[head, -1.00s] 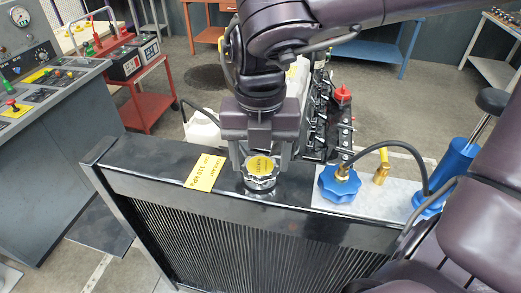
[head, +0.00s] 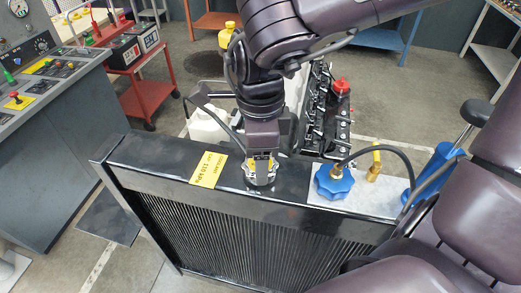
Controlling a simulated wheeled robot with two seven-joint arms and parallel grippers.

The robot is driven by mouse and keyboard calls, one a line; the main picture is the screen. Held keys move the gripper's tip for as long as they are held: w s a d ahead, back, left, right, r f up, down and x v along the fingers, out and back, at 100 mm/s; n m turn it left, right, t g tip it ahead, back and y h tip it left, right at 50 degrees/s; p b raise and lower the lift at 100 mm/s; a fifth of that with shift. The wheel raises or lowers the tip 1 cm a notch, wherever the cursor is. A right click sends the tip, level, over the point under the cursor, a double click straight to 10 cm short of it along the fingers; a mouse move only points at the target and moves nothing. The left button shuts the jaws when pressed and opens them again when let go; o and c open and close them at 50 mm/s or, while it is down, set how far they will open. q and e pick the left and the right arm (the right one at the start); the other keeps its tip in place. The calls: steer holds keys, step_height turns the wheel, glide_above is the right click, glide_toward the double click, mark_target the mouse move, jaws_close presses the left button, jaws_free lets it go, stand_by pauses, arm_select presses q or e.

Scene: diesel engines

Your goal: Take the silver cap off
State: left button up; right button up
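The silver cap (head: 260,182) with a yellow label on top sits on the black radiator's top face. My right gripper (head: 262,168) comes down from above, its arm entering from the upper right. Its fingers are at the cap, seen nearly edge-on, and they hide the middle of the cap and its label. I cannot tell whether they are clamped on it or stand slightly apart. My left gripper is not in view.
The black radiator (head: 145,152) carries a yellow plate (head: 209,169) left of the cap. A blue star-shaped knob (head: 334,182) with a hose and a brass fitting (head: 375,165) stand to the right. An engine (head: 322,115) and a white container (head: 206,127) are behind. A control console (head: 50,150) is left.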

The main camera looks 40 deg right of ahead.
steer(key=shift+s+f, duration=0.15)
steer(key=shift+f, duration=0.05)
steer(key=o, duration=1.5)
steer(key=shift+r, duration=0.15)
steer(key=shift+c, duration=0.6)
